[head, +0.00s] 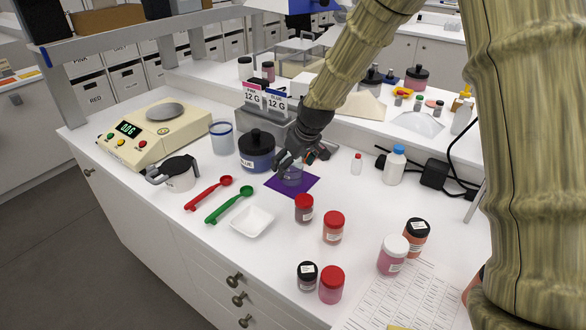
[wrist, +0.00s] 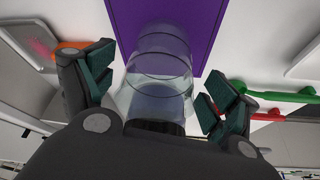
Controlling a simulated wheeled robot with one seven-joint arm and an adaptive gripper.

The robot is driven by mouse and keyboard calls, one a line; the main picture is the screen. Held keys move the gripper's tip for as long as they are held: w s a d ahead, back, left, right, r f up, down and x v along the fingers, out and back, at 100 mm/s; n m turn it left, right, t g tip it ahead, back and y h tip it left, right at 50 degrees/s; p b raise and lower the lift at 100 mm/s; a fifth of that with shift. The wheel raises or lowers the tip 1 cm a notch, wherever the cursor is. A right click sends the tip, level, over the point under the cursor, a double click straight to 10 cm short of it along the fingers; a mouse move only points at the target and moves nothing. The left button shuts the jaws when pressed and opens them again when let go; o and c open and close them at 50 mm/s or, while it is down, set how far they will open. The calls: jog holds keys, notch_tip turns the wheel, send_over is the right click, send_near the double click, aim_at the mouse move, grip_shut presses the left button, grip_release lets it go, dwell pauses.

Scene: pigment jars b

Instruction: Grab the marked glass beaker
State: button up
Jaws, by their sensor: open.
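The marked glass beaker (head: 292,174) is clear and stands on a purple mat (head: 308,185) on the white bench. In the head view my gripper (head: 290,158) is over and around it and partly hides it. In the wrist view the beaker (wrist: 160,70) shows dark ring lines and sits between my two open fingers (wrist: 155,90). There is a visible gap between the glass and each finger pad. The purple mat (wrist: 205,18) lies behind it in that view.
A blue-labelled jar (head: 257,152) stands close to the left of my gripper. A red-capped jar (head: 304,209), a white weighing dish (head: 253,221) and a green spoon (head: 228,204) lie in front. A white bottle (head: 394,166) stands to the right.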

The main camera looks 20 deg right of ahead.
jog(key=x, duration=0.3)
jog(key=shift+w+d+f, duration=0.1)
jog(key=shift+w+f, duration=0.05)
jog(key=shift+w, duration=0.2)
jog(key=shift+s, duration=0.25)
jog(key=shift+w, duration=0.1)
jog(key=c, duration=1)
